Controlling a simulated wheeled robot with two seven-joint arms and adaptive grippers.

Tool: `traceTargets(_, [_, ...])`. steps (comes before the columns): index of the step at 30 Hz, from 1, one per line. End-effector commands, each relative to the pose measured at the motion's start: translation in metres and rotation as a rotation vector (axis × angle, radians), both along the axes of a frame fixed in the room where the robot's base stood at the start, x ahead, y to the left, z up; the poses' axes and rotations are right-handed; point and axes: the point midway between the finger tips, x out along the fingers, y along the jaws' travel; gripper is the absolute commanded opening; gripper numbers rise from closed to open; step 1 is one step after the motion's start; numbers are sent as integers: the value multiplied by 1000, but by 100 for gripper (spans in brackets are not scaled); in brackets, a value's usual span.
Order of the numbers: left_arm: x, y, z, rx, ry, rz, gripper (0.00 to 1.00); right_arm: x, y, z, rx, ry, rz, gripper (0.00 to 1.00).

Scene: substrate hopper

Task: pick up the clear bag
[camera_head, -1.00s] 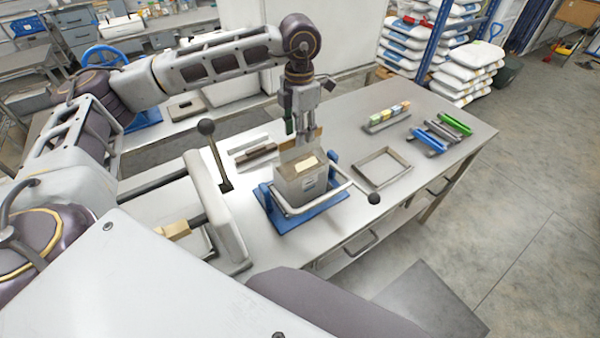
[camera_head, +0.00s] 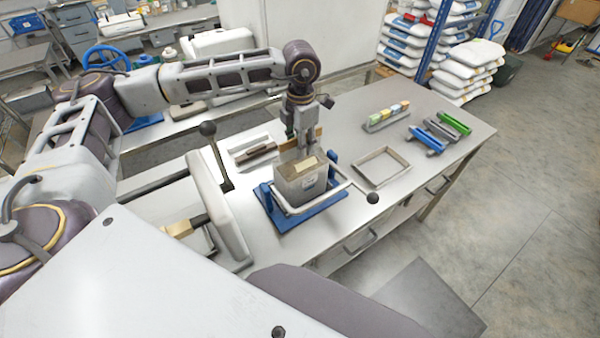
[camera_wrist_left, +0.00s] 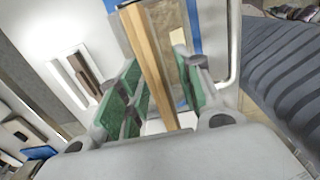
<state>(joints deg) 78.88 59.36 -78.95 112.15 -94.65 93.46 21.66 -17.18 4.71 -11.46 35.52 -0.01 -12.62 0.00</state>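The clear bag (camera_head: 300,186), greyish and see-through with a tan block at its top, stands upright in a blue stand (camera_head: 322,206) with a pale rail around it. My left gripper (camera_head: 305,150) points down at the bag's upper edge. In the left wrist view, the left gripper's (camera_wrist_left: 158,88) green-padded fingers are apart, with a tan strip (camera_wrist_left: 148,58) running between them. A gap shows at the right finger, and I cannot tell whether the left finger touches the strip. The fingers partly hide the bag's top. My right gripper is not in view.
An empty metal frame (camera_head: 381,181) lies right of the stand. Behind it are a rack of small coloured blocks (camera_head: 386,117) and blue, grey and green items (camera_head: 427,141). A lever with a black knob (camera_head: 208,129) rises left of the bag.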

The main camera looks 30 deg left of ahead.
Motion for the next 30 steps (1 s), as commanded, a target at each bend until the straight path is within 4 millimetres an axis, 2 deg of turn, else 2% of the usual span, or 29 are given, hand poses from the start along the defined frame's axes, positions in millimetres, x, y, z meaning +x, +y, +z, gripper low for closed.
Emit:
traceTargets(1, [0, 0, 0, 0, 0, 0, 25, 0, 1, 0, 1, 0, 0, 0])
traceTargets(7, [0, 0, 0, 0, 0, 0, 0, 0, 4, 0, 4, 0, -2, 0])
traceTargets(23, [1, 0, 3, -2, -5, 0, 0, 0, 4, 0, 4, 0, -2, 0])
traceTargets(30, [2, -1, 13, -1, -6, 0, 0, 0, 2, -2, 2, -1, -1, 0])
